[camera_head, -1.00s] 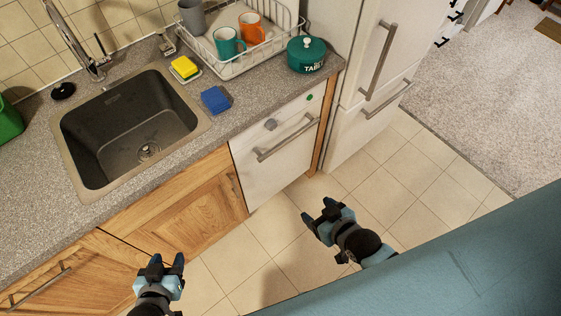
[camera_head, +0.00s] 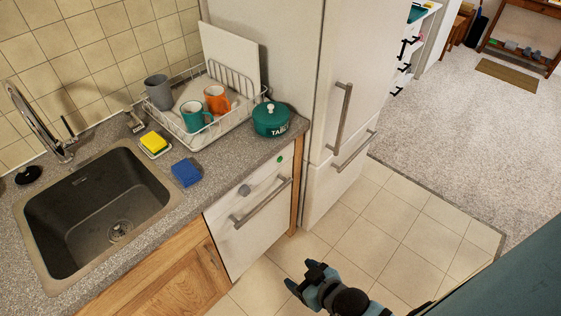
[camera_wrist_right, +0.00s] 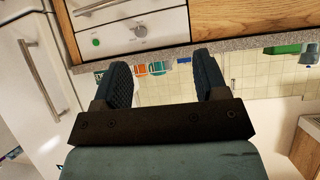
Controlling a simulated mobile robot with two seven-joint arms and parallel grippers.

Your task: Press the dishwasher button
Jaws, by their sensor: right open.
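The dishwasher (camera_head: 247,238) has a white front under the counter, with a long handle, a grey knob (camera_head: 244,190) and a small round green button (camera_head: 280,159) at the upper right of its panel. In the right wrist view, the green button (camera_wrist_right: 96,42) and the knob (camera_wrist_right: 139,31) show near the top, with the picture turned over. My right gripper (camera_head: 303,276) is open and empty. It is in front of and apart from the dishwasher, low in the head view; its two fingers (camera_wrist_right: 161,66) stand wide apart in the wrist view. My left gripper is out of view.
A sink (camera_head: 95,215) is left of the dishwasher. A blue sponge (camera_head: 186,173), a dish rack (camera_head: 215,132) with mugs and a green pot (camera_head: 271,120) stand on the counter. A tall white fridge (camera_head: 330,190) is directly right. Tiled floor (camera_head: 375,240) is clear.

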